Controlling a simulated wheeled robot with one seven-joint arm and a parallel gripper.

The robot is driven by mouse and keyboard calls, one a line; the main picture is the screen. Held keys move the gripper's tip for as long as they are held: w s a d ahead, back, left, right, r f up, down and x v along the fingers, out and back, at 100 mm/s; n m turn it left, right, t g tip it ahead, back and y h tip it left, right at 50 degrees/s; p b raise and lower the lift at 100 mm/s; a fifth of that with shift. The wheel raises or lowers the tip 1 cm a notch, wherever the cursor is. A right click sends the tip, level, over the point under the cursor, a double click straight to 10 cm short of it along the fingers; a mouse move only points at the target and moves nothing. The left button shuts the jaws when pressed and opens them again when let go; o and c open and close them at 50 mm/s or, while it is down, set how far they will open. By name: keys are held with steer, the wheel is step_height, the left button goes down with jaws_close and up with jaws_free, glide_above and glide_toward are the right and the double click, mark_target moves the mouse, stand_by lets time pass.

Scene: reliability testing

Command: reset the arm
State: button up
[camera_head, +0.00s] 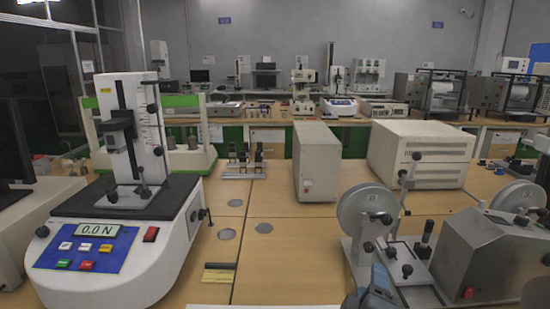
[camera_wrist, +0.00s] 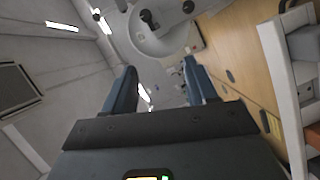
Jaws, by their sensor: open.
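My gripper (camera_wrist: 164,78) shows in the wrist view with its two blue-grey fingers spread apart and nothing held between them. The view is tilted, with the ceiling lights to the left and the wooden bench to the right. Past the fingertips is a pale round wheel of a test machine (camera_wrist: 160,38); the distance to it is hard to judge. In the head view, a blue-grey part at the bottom edge, in front of the machine with two grey wheels (camera_head: 368,215), looks like mine. Most of my arm is out of view.
A white force tester (camera_head: 100,262) reading 0.0 N stands at the left of the wooden bench (camera_head: 265,270). A narrow beige box (camera_head: 316,165) and a wider beige box (camera_head: 420,153) stand farther back. A grey motor box (camera_head: 495,255) is at right. The bench middle is mostly clear.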

steer(key=s+f+m+g+y+b, duration=0.1)
steer(key=s+f+y+b, duration=0.15)
steer(key=s+f, duration=0.65)
steer(key=s+f+m+y+b, duration=0.1)
steer(key=s+f+m+y, duration=0.15)
steer(key=s+f, duration=0.65)
steer(key=s+d+r+m+b, duration=0.1)
steer(key=s+r+m, duration=0.1)
steer(key=s, duration=0.6)
steer(key=s+d+r+m+b, duration=0.1)
steer(key=s+r, duration=0.3)
steer(key=s, duration=0.4)
steer(key=s+d+r+m+y+b, duration=0.1)
steer(key=s+r+m, duration=0.3)
steer(key=s, duration=0.4)
steer(key=shift+s+d+b, duration=0.2)
steer(key=shift+d+b, duration=0.25)
steer(key=shift+b, duration=0.25)
